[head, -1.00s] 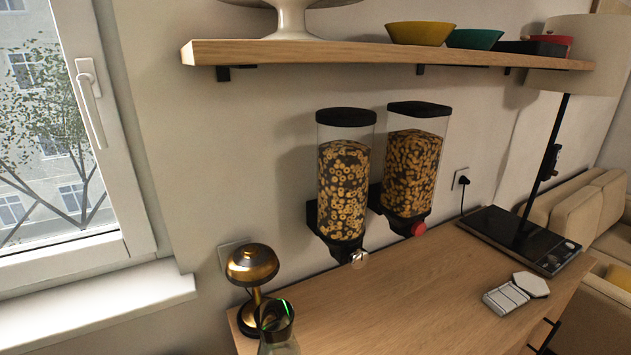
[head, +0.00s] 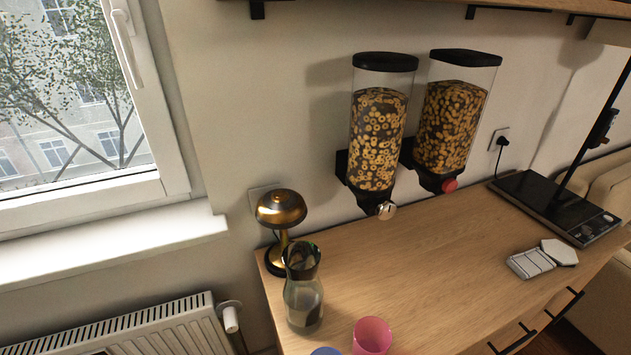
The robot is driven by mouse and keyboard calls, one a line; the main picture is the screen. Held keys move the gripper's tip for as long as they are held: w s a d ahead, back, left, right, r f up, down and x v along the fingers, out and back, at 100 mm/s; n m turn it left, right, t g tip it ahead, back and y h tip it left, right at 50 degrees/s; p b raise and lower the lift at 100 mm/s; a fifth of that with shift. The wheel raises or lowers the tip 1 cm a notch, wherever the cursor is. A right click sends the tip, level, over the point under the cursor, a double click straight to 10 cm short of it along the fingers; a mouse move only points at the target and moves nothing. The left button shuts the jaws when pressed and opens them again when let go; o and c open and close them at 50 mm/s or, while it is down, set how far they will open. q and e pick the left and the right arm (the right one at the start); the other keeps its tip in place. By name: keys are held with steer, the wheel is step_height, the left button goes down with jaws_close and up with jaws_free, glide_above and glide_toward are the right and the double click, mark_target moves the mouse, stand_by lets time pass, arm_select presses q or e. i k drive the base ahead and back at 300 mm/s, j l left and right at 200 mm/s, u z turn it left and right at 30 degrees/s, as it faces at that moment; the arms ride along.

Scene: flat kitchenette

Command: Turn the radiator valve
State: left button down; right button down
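A white radiator (head: 150,330) stands below the window sill at the lower left of the head view. Its white valve (head: 230,318) sticks out at the radiator's upper right end, close to the left side of the wooden counter. The lower part of the radiator is cut off by the picture's bottom edge. Neither of my grippers shows in the head view.
Two cereal dispensers (head: 377,140) hang on the wall. A white sill (head: 110,247) juts out above the radiator.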

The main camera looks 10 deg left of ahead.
mark_target(230, 314)
steer(key=u, duration=1.05)
